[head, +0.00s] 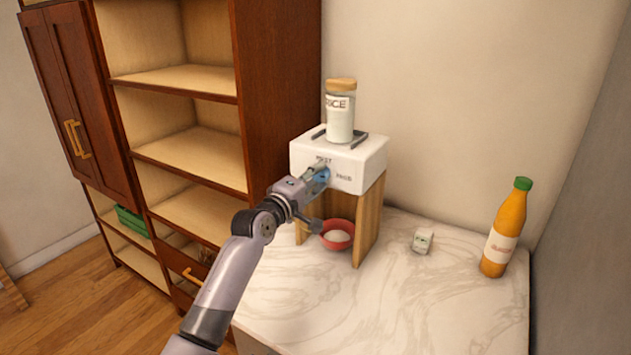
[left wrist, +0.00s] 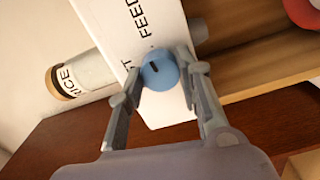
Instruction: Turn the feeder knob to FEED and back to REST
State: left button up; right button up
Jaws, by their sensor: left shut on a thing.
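The feeder is a white box (head: 365,167) on a wooden stand, with the labels REST and FEED on its front. The round blue knob (left wrist: 160,71) sits on that front; a little of it shows in the head view (head: 326,176). In the left wrist view a short dark mark on the knob lies toward its left part, on the side of the partly hidden REST label. My left gripper (left wrist: 163,74) is shut on the knob, one finger on each side; in the head view (head: 317,180) it covers part of the box front. My right gripper is not in view.
A rice jar (head: 340,119) stands on the feeder. A red bowl (head: 338,247) with white contents sits under it. A small white object (head: 422,241) and an orange bottle (head: 506,232) stand right on the marble counter (head: 400,310). A tall shelf unit (head: 278,90) is at left.

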pick_arm(q)
jog(key=shift+f+m, duration=0.1)
jog(key=shift+m, duration=0.5)
jog(key=o, duration=1.1)
jog(key=shift+o, duration=0.2)
jog(key=shift+s, duration=0.1)
jog(key=v, duration=1.1)
jog(key=shift+s+a, duration=0.2)
jog(key=shift+s, duration=0.15)
